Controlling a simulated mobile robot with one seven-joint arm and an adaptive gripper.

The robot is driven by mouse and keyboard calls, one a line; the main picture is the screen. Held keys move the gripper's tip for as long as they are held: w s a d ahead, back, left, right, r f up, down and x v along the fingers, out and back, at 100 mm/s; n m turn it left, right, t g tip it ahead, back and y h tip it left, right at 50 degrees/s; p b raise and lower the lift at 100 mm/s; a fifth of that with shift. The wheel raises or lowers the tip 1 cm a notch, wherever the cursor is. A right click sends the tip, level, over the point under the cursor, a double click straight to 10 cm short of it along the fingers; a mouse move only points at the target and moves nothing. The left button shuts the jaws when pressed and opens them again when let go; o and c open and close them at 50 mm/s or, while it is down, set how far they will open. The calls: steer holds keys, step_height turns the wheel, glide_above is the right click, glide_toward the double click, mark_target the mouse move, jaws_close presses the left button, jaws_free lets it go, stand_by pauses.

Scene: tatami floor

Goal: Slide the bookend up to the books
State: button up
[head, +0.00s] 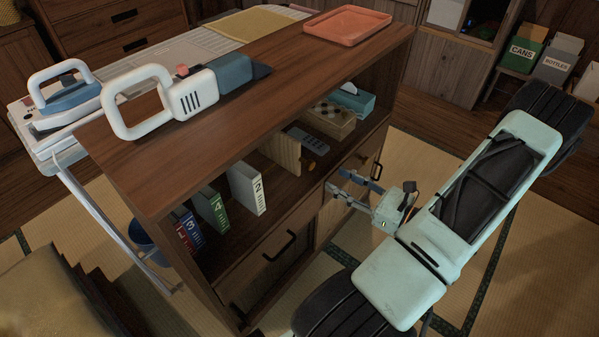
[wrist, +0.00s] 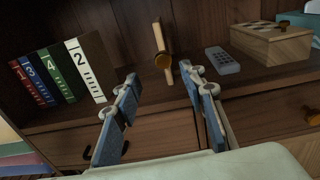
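The bookend (head: 284,154) is an upright wooden panel with a round knob, standing on the open shelf. It also shows in the wrist view (wrist: 158,38), its knob facing me. Several numbered books stand to its left: red (wrist: 29,83), blue (wrist: 43,78), green (wrist: 60,73) and white (wrist: 86,68). The white book (head: 246,188) is nearest the bookend, with a clear gap of bare shelf between them. My gripper (head: 338,181) is in front of the shelf, its two blue-padded fingers spread and empty. In the wrist view my gripper (wrist: 159,74) points toward the bookend, apart from it.
A grey remote (wrist: 222,61), a checkered wooden box (wrist: 270,42) and a teal tissue box (head: 352,103) lie right of the bookend. Drawers with dark handles (head: 279,246) are below the shelf. The cabinet top holds a white-handled device (head: 190,95) and an orange tray (head: 347,25).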

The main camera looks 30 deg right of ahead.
mark_target(313, 166)
steer(key=shift+m+h, duration=0.3)
steer(key=b+x, duration=0.2)
steer(key=x, duration=0.8)
steer(key=shift+w, duration=0.4)
jaws_close()
